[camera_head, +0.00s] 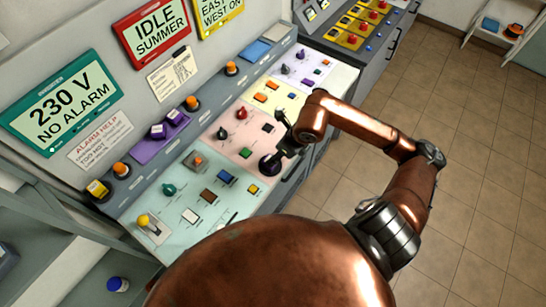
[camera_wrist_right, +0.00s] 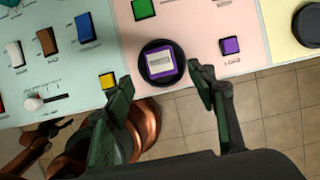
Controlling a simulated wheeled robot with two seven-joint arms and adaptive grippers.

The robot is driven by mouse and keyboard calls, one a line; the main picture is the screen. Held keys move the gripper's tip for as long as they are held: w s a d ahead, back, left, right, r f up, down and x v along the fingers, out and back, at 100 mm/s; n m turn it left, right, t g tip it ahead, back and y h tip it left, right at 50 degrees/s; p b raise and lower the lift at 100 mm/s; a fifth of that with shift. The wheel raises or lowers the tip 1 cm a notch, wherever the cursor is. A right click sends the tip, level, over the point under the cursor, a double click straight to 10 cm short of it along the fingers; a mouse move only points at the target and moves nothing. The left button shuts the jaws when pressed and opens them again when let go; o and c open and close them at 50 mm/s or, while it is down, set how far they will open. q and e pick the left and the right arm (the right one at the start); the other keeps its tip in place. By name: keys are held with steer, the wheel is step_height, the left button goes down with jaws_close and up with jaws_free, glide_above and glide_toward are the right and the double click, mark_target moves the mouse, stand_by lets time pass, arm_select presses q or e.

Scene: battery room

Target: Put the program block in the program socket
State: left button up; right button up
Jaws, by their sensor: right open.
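A purple block with a pale label (camera_wrist_right: 161,63) sits in a round black socket (camera_wrist_right: 146,77) in the right wrist view. It looks seated there, though its depth is hard to tell. In the head view the dark round socket (camera_head: 268,165) is partly hidden by my right gripper (camera_head: 284,146). My right gripper (camera_wrist_right: 162,82) is open, its two fingers apart on either side of the socket's near edge and not visibly touching the block. Two more purple blocks with white tops (camera_head: 157,131) stand in a purple rack (camera_head: 151,147).
The sloping console carries several buttons, knobs and switches close to the socket, including a yellow button (camera_wrist_right: 107,80) and a purple button (camera_wrist_right: 230,45). A sign (camera_head: 65,100) reads 230 V, no alarm. The tiled floor (camera_head: 480,150) to the right is clear.

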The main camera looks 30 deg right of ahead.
steer(key=v, duration=0.3)
steer(key=shift+s+r, duration=0.1)
steer(key=shift+r, duration=0.05)
steer(key=shift+a, duration=0.1)
stand_by(1.2)
